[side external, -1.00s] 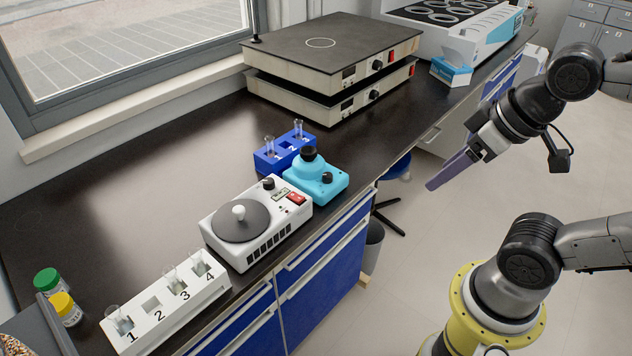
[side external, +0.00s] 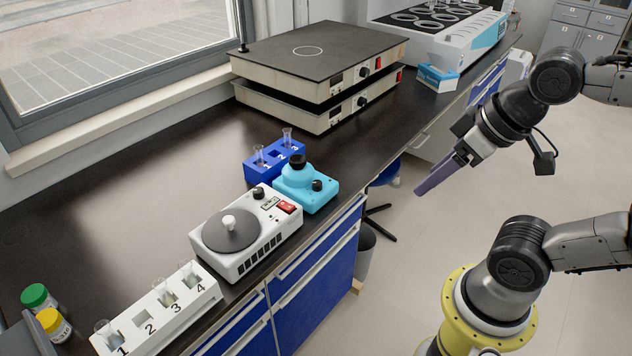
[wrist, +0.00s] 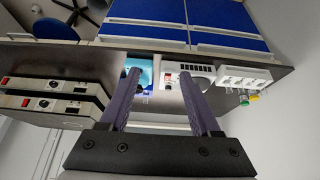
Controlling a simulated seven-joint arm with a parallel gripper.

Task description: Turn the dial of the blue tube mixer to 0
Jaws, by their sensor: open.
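The blue tube mixer (side external: 301,190) is a light-blue device near the bench's front edge, with a black cup on top and a small black dial (side external: 317,185) on its front right. My gripper (side external: 420,191) hangs in the air to the right of the mixer, beyond the bench edge, apart from it. In the wrist view my gripper (wrist: 160,80) shows two purple fingers spread apart with nothing between them. The mixer (wrist: 139,66) shows partly behind the left finger there. The dial's setting is too small to read.
A white stirrer (side external: 245,238) stands left of the mixer, and a blue tube rack (side external: 262,170) stands behind it. A white numbered rack (side external: 165,310) is at front left. Stacked hot plates (side external: 310,80) stand farther back. Bare bench lies behind the stirrer.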

